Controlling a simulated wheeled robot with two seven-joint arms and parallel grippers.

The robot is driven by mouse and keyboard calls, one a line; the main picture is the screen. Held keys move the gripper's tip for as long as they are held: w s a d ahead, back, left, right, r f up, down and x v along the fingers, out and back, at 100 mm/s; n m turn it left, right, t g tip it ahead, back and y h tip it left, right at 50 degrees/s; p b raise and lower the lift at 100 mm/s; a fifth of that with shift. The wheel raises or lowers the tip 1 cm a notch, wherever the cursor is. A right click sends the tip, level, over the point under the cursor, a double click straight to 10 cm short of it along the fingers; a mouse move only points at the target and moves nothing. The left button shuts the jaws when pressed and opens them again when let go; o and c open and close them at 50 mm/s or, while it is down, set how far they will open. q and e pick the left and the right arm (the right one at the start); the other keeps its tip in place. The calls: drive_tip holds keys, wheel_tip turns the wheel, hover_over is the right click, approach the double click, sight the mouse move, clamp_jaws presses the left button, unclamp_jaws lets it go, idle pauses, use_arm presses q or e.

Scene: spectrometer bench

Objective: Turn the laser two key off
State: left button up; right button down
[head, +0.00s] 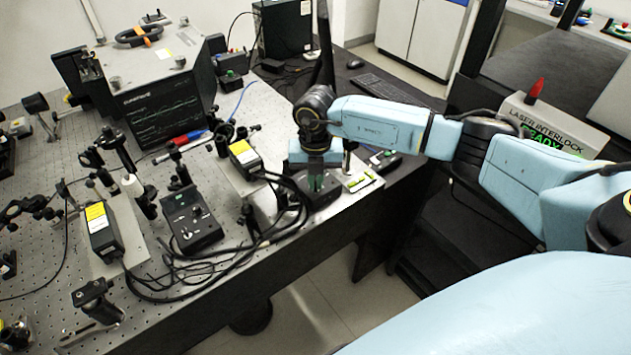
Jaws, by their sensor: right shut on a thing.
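My right gripper (315,181) points down onto a small black control box (325,198) near the front edge of the optical bench. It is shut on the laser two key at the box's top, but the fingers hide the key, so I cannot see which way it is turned. A similar black control box with a key and knobs (190,221) stands to the left, with nothing holding it. My left gripper is out of view.
A laser head with a yellow label (244,157) sits behind the gripper, and another (101,228) is at the left. Black cables (215,262) loop along the bench's front edge. A laser interlock sign (548,128) with green letters stands at the right.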

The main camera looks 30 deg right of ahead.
sight(316, 183)
drive_tip(key=n+b, duration=0.2)
drive_tip(key=n, duration=0.3)
drive_tip(key=shift+r+n+b, duration=0.1)
drive_tip(key=shift+n+b, duration=0.3)
drive_tip(key=shift+n, duration=0.6)
drive_tip(key=c, duration=1.6)
unclamp_jaws()
wheel_tip(316, 183, up, 13)
drive_tip(key=shift+r+b, duration=0.2)
drive_tip(key=shift+b, duration=0.15)
drive_tip(key=shift+f, duration=0.1)
